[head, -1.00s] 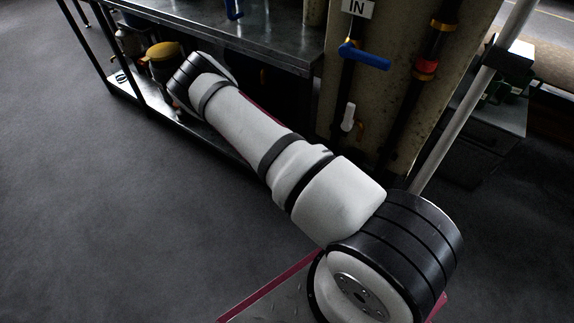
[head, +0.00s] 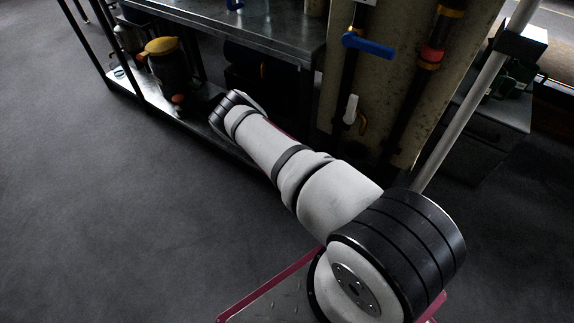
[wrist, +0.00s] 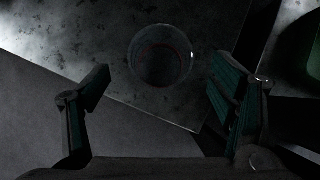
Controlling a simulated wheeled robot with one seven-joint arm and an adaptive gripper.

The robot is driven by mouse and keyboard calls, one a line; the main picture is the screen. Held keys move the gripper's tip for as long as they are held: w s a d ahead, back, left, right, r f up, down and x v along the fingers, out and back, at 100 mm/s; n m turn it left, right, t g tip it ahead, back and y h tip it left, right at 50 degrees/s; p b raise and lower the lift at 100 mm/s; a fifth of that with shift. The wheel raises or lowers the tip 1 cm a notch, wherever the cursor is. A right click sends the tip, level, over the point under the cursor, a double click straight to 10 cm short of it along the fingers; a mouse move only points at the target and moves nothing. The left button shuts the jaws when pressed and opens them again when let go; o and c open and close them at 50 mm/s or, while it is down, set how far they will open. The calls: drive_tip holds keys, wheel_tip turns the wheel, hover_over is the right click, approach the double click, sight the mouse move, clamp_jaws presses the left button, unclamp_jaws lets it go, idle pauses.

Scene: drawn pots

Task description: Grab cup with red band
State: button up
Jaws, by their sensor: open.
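In the wrist view a round, dark, see-through cup (wrist: 160,56) with a faint reddish ring stands on a metal shelf (wrist: 95,40), near the shelf's edge. My gripper (wrist: 158,95) is open, one finger at the left and one at the right. The cup lies ahead of the fingers, roughly midway between them, and nothing is held. In the head view the same low shelf (head: 118,75) runs under the bench. My arm hides the gripper and the cup there.
A dark container with a yellow lid (head: 162,48) stands on the low shelf. A metal bench top (head: 270,38) hangs above it. A pillar with a blue-handled valve (head: 368,44) is at the right. The grey floor (head: 80,200) at the left is open.

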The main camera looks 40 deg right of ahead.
drive_tip(key=b+x, duration=0.2)
drive_tip(key=x, duration=0.3)
drive_tip(key=shift+d+f, duration=0.1)
drive_tip(key=shift+f, duration=0.15)
drive_tip(key=shift+r, duration=0.1)
drive_tip(key=c, duration=1.3)
